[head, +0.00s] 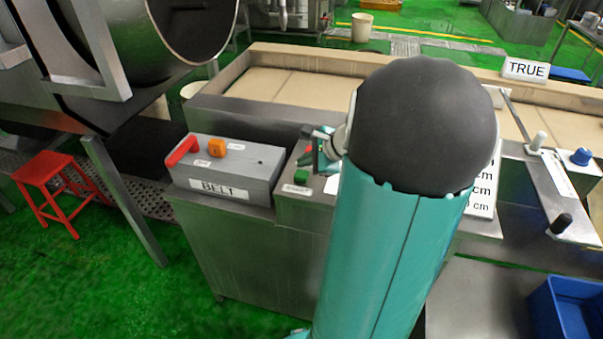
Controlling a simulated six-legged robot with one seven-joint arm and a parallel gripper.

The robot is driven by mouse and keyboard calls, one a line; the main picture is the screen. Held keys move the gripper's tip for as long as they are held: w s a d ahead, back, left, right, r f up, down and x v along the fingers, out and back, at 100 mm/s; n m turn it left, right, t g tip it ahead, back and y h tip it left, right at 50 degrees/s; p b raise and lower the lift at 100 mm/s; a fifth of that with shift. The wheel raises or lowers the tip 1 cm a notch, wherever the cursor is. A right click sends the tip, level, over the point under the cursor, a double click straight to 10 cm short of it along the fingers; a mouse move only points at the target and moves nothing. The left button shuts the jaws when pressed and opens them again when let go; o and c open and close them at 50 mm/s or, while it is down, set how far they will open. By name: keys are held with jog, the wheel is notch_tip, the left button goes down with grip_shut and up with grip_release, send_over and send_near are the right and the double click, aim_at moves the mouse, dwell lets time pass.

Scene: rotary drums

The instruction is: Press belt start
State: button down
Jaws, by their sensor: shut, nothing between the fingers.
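A grey control box labelled BELT (221,188) sits on a steel cabinet left of centre. It has a red lever (182,151) at its left and an orange knob (217,149) on top. Just right of it, a second box carries a green button (301,177) near its front edge. My gripper (312,148) is shut and empty above this second box, a little behind the green button in the picture. My own arm hides much of the second box and whatever lies behind it.
A beige conveyor belt (270,85) runs behind the boxes. A large steel drum (150,35) stands at upper left. A red stool (55,185) stands at far left. A panel with levers and a blue knob (581,157) is at right. A blue bin (570,310) is at lower right.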

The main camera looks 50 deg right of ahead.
aim_at(305, 175)
jog(key=shift+r, duration=2.15)
jog(key=a+r+n+g, duration=0.3)
jog(key=a+n, duration=0.7)
jog(key=a, duration=0.9)
jog(key=s+a+r+n, duration=0.1)
jog(key=s+a+n, duration=0.4)
jog(key=a+n, duration=0.2)
jog(key=s+a+r+n+h, duration=0.1)
jog(key=s+a+n, duration=0.3)
jog(key=a+n, duration=0.3)
jog(key=shift+s+a+r+n, duration=0.2)
jog(key=shift+s+a+n, duration=0.2)
jog(key=shift+n, duration=0.2)
